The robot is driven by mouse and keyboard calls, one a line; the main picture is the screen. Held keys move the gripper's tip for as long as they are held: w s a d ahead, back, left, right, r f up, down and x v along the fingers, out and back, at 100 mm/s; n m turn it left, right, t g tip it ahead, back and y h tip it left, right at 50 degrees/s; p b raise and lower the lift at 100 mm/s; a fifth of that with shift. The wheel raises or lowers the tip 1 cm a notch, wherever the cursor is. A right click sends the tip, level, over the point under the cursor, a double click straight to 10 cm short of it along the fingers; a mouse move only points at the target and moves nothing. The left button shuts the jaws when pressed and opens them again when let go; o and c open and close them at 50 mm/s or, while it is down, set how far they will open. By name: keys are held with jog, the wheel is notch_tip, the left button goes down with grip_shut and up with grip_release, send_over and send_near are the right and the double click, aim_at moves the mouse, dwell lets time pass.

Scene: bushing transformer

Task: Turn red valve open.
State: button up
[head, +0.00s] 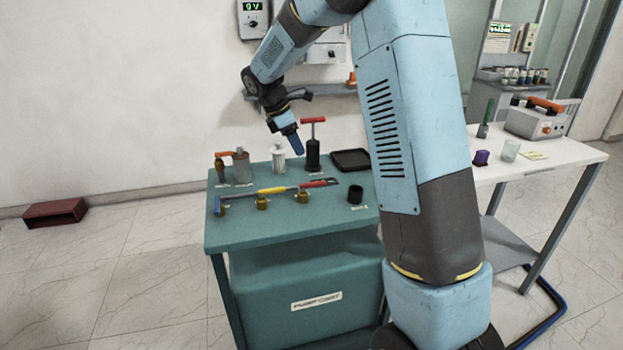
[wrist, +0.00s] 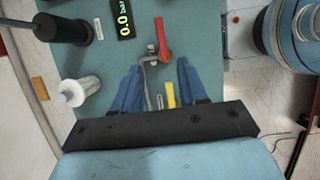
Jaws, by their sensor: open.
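The red valve handle (head: 314,184) is at the right end of a pipe on the green cart top. In the wrist view the red handle (wrist: 162,40) lies just beyond my fingertips, beside a metal pipe fitting (wrist: 149,58). My gripper (head: 297,152) hangs above the back of the cart. In the wrist view my gripper (wrist: 158,66) is open, its blue fingers apart with nothing held. A yellow handle (wrist: 170,95) shows below, between the fingers. The gripper hides part of the pipe.
A black pump with a red T-handle (head: 313,150) and a white cylinder (head: 278,158) stand behind the pipe. A gauge (wrist: 123,18) reads 0.0 bar.

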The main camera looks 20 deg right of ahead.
aim_at(313, 183)
jog(key=x, duration=1.3)
jog(key=shift+d+f, duration=0.1)
jog(key=shift+f, duration=0.1)
jog(key=shift+c, duration=0.4)
grip_shut()
